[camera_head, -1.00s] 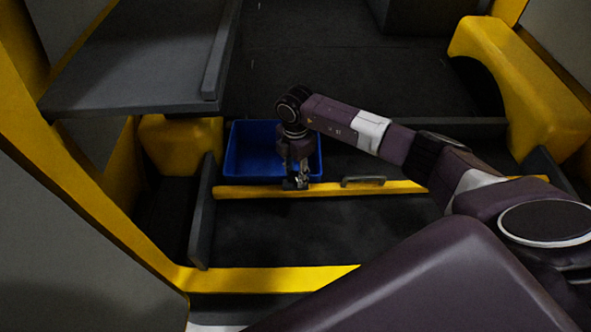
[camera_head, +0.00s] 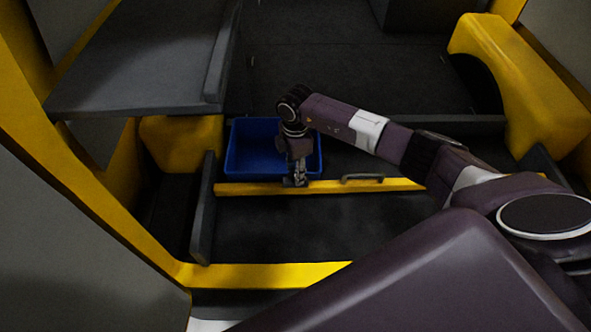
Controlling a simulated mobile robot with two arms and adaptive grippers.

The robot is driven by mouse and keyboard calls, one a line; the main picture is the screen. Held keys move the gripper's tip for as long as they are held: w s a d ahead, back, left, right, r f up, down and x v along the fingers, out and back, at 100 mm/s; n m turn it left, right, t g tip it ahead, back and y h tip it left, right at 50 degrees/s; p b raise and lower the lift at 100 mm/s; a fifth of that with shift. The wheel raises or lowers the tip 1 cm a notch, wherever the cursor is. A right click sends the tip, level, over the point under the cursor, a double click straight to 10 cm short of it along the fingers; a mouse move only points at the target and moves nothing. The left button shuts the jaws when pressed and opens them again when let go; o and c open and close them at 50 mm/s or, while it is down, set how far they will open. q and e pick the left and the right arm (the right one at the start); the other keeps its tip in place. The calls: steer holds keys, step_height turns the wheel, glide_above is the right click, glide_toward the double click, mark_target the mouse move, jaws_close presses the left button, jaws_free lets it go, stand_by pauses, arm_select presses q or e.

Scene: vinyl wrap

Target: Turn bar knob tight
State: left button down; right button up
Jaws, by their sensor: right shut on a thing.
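A yellow bar (camera_head: 240,189) runs across the dark bay in front of the blue bin. My right gripper (camera_head: 295,183) points down at this bar, left of the dark handle on it. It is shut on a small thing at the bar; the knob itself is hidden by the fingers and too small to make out. My right arm reaches in from the right side. My left gripper is not in view.
A blue bin (camera_head: 236,150) stands just behind the bar. A dark handle (camera_head: 362,178) sits on the bar to the right. A grey shelf (camera_head: 150,70) overhangs at the upper left. A yellow arch (camera_head: 535,90) stands at the right. The dark floor (camera_head: 320,230) before the bar is clear.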

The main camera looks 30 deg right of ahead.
steer(key=o, duration=1.2)
steer(key=shift+c, duration=0.2)
steer(key=shift+r, duration=0.15)
step_height(320, 180, up, 12)
steer(key=shift+f, duration=0.2)
